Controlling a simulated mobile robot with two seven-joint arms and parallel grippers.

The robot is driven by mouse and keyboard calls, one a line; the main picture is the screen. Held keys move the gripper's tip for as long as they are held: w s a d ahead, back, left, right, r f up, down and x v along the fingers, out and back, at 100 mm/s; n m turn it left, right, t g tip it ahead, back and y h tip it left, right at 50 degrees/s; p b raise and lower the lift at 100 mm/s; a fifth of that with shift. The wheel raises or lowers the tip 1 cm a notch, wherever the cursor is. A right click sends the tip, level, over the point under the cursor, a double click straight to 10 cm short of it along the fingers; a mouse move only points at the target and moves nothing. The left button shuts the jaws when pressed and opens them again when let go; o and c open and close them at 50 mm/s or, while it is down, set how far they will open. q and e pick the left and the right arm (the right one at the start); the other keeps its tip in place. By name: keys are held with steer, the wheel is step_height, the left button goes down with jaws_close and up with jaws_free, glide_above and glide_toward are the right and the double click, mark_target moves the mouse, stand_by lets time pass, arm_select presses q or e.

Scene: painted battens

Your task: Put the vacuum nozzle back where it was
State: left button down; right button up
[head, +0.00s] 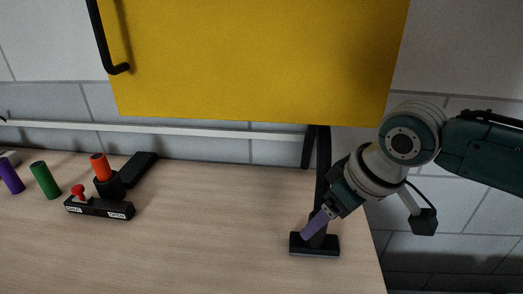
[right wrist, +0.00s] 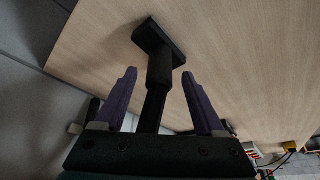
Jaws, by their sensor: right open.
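The black vacuum nozzle (head: 315,245) rests with its flat foot on the table near the right end, and a black tube (head: 323,160) rises from it. In the right wrist view the nozzle's foot (right wrist: 158,38) lies past my fingertips. My right gripper (head: 314,227) is just above the foot. In the right wrist view its two purple fingers (right wrist: 159,73) are spread apart, one on each side of the nozzle's neck, with gaps on both sides. My left gripper is not in the head view.
A yellow panel (head: 255,60) with a black handle hangs above the table's back edge. At the left are a black lever base (head: 100,208), an orange-red cylinder (head: 100,167) in a black holder, a green cylinder (head: 45,180) and a purple one (head: 11,177). The middle of the table is bare.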

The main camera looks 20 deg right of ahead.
steer(key=a+p+v, duration=0.1)
steer(key=p+v, duration=0.1)
steer(key=v, duration=0.6)
steer(key=s+a, duration=0.3)
steer(key=s, duration=0.5)
steer(key=s+a+h, duration=0.1)
steer(key=s+a, duration=0.2)
steer(key=s, duration=0.5)
steer(key=shift+s+m+g, duration=0.4)
steer(key=shift+a+b, duration=0.1)
steer(key=shift+b, duration=0.2)
